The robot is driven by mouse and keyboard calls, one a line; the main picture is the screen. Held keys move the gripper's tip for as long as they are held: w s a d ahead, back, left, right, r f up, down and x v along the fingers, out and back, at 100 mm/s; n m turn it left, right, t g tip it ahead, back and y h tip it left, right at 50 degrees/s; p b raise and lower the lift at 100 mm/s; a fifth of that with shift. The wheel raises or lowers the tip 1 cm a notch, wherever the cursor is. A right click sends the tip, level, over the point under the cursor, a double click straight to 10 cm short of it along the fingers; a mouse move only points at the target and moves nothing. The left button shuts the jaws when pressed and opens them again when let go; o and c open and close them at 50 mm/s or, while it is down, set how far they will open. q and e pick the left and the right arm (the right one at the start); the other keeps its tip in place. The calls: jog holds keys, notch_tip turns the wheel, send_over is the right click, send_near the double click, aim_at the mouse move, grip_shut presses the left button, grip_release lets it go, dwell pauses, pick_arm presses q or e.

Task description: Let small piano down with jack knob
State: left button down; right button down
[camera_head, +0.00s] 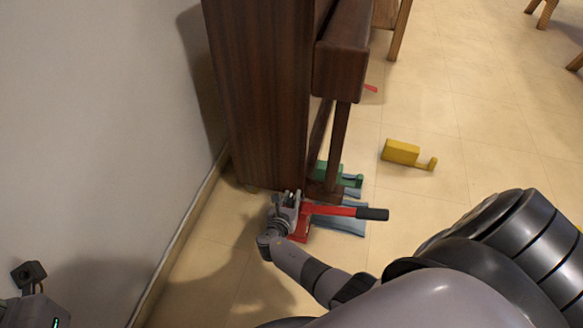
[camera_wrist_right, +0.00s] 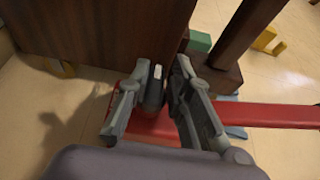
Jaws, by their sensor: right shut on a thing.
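The small piano (camera_head: 262,90) is a dark brown wooden upright seen from its end, close to the wall. A red jack (camera_head: 303,226) is at its base, with a red lever (camera_head: 335,210) ending in a black grip. My right gripper (camera_head: 289,203) is at the jack beside the piano's lower end. In the right wrist view, my right gripper (camera_wrist_right: 155,100) is shut on the dark jack knob (camera_wrist_right: 153,92), which has a white mark and sits between the fingers. The red jack body (camera_wrist_right: 150,127) shows below. Part of my left arm shows at the lower left; its fingers are not visible.
A green jack (camera_head: 330,170) stands near the piano leg (camera_head: 338,140), and a yellow jack (camera_head: 402,152) is on the floor to the right. A blue-grey piece (camera_head: 345,225) lies by the red jack. A white wall (camera_head: 100,120) bounds the left. Floor on the right is mostly open.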

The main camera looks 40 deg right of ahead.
jog(key=shift+w+a+r, duration=0.2)
jog(key=shift+w+a, duration=0.2)
jog(key=shift+w, duration=0.05)
jog(key=c, duration=1.6)
grip_release()
jog(key=shift+f, duration=0.1)
jog(key=shift+s+d+f, duration=0.1)
jog(key=shift+s+d, duration=0.15)
jog(key=shift+a, duration=0.1)
jog(key=v, duration=1.2)
jog(key=shift+w, duration=0.2)
